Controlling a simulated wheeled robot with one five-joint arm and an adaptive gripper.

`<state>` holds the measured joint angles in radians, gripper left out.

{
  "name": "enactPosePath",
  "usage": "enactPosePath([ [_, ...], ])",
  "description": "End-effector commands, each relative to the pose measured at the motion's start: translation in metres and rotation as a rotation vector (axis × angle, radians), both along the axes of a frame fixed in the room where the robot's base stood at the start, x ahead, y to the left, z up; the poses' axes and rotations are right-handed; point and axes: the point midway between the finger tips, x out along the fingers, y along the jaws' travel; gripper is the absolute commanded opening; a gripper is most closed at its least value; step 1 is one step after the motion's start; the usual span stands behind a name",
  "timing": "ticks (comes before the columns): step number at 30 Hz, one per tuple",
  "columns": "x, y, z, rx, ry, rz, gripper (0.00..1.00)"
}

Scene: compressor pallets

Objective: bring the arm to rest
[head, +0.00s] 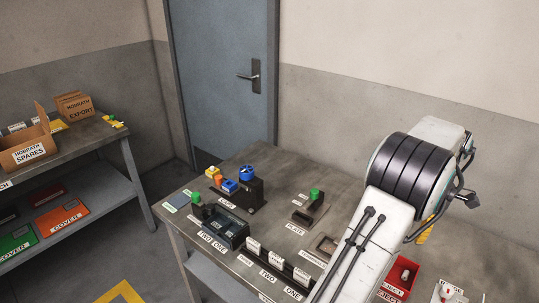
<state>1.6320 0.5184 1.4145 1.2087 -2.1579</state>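My arm (380,215) rises large at the right of the head view, in white with a dark ribbed joint and black cables. It covers part of the workbench (265,165). My gripper does not show clearly in this view, so I cannot see its fingers or whether it holds anything.
A black fixture (247,190) with blue, orange and yellow parts stands on the bench. A dark tray (226,228), a plate block (310,210) with a green knob and a red bin (401,276) are near it. A shelf with cardboard boxes (28,150) stands left. A blue door (222,80) is behind.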

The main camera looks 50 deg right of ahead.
Motion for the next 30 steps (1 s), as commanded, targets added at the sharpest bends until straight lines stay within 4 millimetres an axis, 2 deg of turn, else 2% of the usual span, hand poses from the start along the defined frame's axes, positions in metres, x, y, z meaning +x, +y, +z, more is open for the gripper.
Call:
enactPosePath([
  [8, 0.000, 0.000, 0.000, 0.000, 0.000, -0.007, 0.43],
  [14, 0.000, -0.001, 0.000, -0.002, 0.000, -0.165, 0.43],
  [23, -0.001, -0.012, -0.003, -0.051, -0.017, -0.766, 0.43],
  [26, 0.000, -0.007, -0.013, -0.041, -0.019, -0.985, 0.43],
  [30, 0.001, 0.012, -0.035, 0.004, 0.003, -1.289, 0.43],
])
